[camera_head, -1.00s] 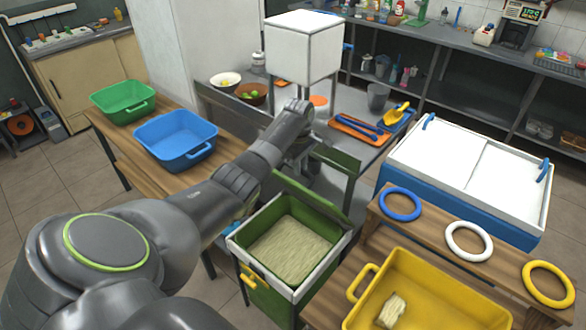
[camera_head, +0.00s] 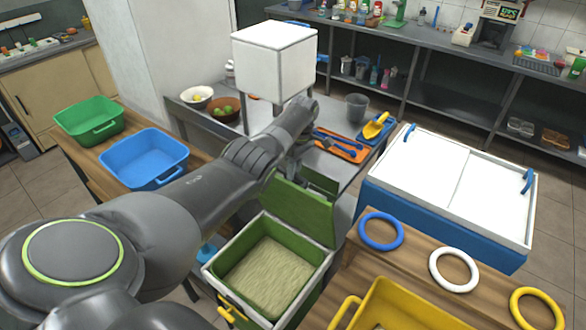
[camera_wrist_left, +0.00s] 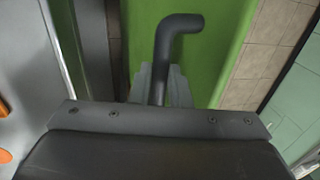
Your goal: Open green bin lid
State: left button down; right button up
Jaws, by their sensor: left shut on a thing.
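The green bin (camera_head: 214,275) stands in the lower middle of the head view, with pale fibrous stuff inside. Its green lid (camera_head: 300,212) stands raised at the bin's far side, so the bin's top is uncovered. My left gripper (camera_wrist_left: 160,88) is shut on the dark bent handle (camera_wrist_left: 180,24) of the lid in the left wrist view, with the green lid surface (camera_wrist_left: 215,50) behind it. In the head view, my left arm reaches over to the lid, and its wrist partly hides the gripper. My right gripper is not in view.
A metal table (camera_head: 188,117) with a white box (camera_head: 275,60) stands behind the bin. A blue-and-white chest (camera_head: 450,185) is to the right. A wooden stand with rings (camera_head: 453,269) and a yellow tray (camera_head: 400,305) are close on the bin's right. Blue (camera_head: 150,155) and green (camera_head: 90,120) tubs stand left.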

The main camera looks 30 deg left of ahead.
pick_arm(q)
jog(key=shift+s+d+f, duration=0.2)
jog(key=shift+f, duration=0.35)
jog(key=c, duration=1.8)
grip_release()
jog(key=shift+o, duration=1.2)
jog(key=shift+w+f, duration=0.1)
jog(key=shift+w, duration=0.05)
jog(key=shift+o, duration=1)
jog(key=shift+w+a, duration=0.1)
jog(key=shift+w, duration=0.15)
jog(key=shift+r, duration=0.45)
jog(key=b+v, duration=0.4)
jog(key=v, duration=1.2)
jog(key=shift+w+r, duration=0.25)
jog(key=shift+w, duration=0.05)
jog(key=shift+a, duration=0.1)
